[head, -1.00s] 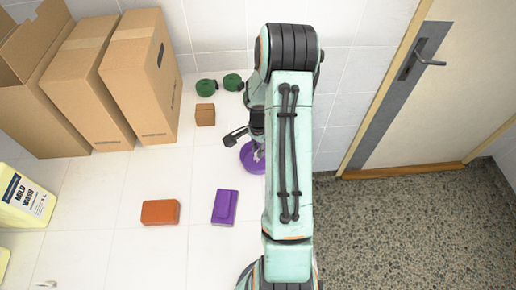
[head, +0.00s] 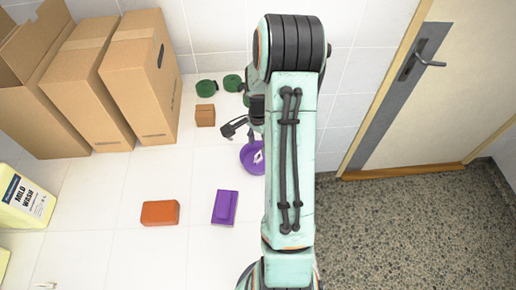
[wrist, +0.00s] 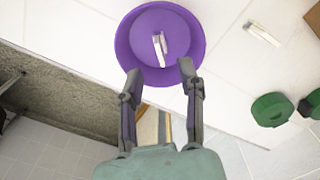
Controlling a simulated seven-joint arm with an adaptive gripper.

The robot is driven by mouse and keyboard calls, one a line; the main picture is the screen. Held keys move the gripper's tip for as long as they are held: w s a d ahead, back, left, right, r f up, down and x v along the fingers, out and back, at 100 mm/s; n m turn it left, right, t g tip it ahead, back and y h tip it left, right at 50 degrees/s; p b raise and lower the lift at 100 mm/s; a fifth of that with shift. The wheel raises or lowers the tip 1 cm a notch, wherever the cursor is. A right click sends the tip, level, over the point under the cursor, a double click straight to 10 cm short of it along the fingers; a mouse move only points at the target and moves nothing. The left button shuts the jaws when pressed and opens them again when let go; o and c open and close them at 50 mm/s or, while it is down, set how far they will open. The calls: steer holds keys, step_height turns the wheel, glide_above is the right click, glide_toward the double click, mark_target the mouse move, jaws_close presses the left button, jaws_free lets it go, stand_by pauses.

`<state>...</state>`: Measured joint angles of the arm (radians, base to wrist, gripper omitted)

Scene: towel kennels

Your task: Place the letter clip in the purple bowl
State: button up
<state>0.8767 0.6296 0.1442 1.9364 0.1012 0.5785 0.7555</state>
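The purple bowl (head: 247,163) stands on the white tiled surface, partly behind my arm; the wrist view shows it whole (wrist: 127,45). A small white clip (wrist: 158,46) lies inside the bowl, tilted. It also shows as a white bit in the head view (head: 258,157). My gripper (wrist: 160,72) is open, its two fingers apart with nothing between them. The fingertips are at the bowl's near rim in the wrist view, apart from the clip. In the head view my gripper is mostly hidden by my arm.
Another small white piece (wrist: 262,34) lies outside the bowl. Green rolls (head: 206,88), a brown block (head: 205,115), a purple block (head: 225,207) and an orange brick (head: 160,212) lie around. Cardboard boxes (head: 140,75) and a detergent jug (head: 25,200) stand left.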

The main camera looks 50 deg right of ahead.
steer(key=shift+r, duration=1.5)
steer(key=w+a+r+n+t+h, duration=0.2)
steer(key=w+a+r+n, duration=0.2)
steer(key=w+a+r, duration=0.45)
steer(key=s+a+r+n+t+y, duration=0.1)
steer(key=s+a+r+n, duration=0.35)
steer(key=a+r, duration=0.5)
steer(key=s+a+f+n+g+y, duration=0.1)
steer(key=s+a+n, duration=0.3)
steer(key=s, duration=0.4)
steer(key=s+a+f+n+g, duration=0.2)
steer(key=s+a+n, duration=0.3)
steer(key=s, duration=0.4)
steer(key=shift+s+a+f+n+y, duration=0.15)
steer(key=shift+s+f+n+y, duration=0.2)
steer(key=shift+f+n, duration=0.35)
